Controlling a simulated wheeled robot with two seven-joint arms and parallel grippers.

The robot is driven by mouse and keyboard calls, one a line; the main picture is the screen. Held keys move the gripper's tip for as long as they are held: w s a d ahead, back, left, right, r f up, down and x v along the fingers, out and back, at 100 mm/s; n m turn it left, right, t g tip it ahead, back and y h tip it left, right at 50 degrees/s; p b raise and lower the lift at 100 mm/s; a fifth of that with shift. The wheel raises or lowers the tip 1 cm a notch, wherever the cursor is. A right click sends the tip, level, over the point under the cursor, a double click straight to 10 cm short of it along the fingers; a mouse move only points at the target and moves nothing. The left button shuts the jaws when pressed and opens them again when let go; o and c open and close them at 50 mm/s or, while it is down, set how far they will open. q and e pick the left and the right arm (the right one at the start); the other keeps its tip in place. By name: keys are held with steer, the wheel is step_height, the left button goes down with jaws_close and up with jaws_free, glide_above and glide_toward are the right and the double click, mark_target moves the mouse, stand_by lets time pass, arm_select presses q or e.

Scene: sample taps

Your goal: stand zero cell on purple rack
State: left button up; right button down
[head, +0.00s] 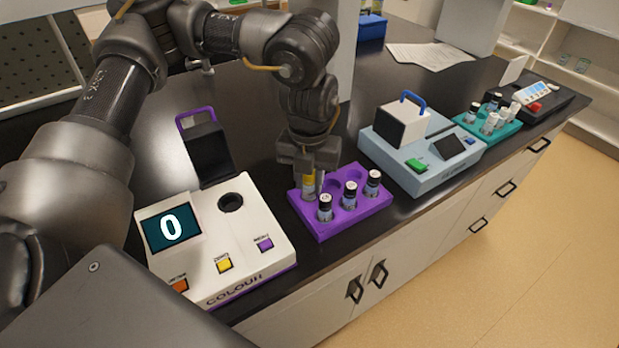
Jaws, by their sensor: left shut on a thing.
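The purple rack (345,220) lies on the black bench in the middle of the head view. Three dark-capped vials (350,194) stand in a row along its front side. My left gripper (309,180) points down over the rack's back left part. It is shut on a vial with a yellow band (308,184), which I take as the zero cell. The vial looks upright, at or in a back-row hole; its lower end is partly hidden, so I cannot tell if it is seated. My right gripper is not in view.
Left of the rack is the white colour meter (215,240), showing 0, with an empty round well (231,202) and its purple-handled lid (205,148) raised. Right are a blue-grey instrument (425,150) and a teal rack (490,125) of vials. The bench's front edge is close.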

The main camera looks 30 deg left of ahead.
arm_select(q)
steer(key=shift+f+b, duration=0.4)
steer(key=shift+f, duration=0.35)
steer(key=o, duration=1.5)
